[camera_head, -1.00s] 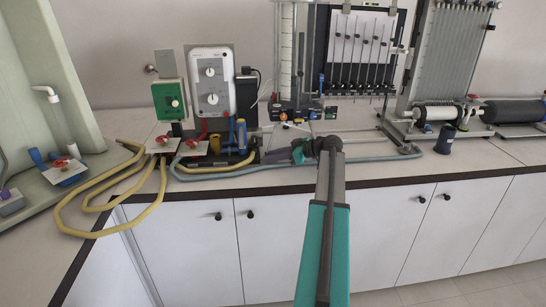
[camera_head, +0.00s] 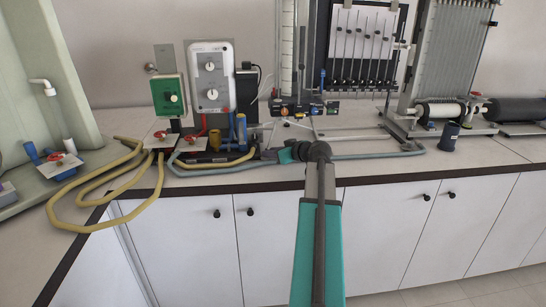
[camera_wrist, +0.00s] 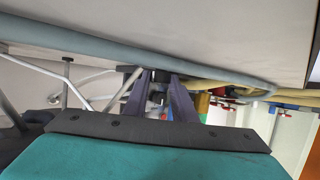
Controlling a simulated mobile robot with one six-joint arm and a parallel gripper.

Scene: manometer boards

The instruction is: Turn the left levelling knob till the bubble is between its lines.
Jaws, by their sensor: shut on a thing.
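My gripper (camera_wrist: 159,84) shows in the wrist view as two dark purple fingers on either side of a small black knob (camera_wrist: 157,98), shut on it. In the head view my gripper (camera_head: 270,155) is low over the bench, left of my dark wrist joint, and the knob is too small to make out there. A manometer board (camera_head: 362,45) with several tubes on a dark panel stands behind, and a taller grey tilted board (camera_head: 455,50) is to its right. The bubble and its lines cannot be made out in either view.
A blue-grey hose (camera_head: 370,156) runs along the bench front, close to my gripper; it also crosses the wrist view (camera_wrist: 100,60). Yellow hoses (camera_head: 105,185) loop at the left. A dark cup (camera_head: 448,137) stands right. Bare bench (camera_head: 490,152) lies at the right front.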

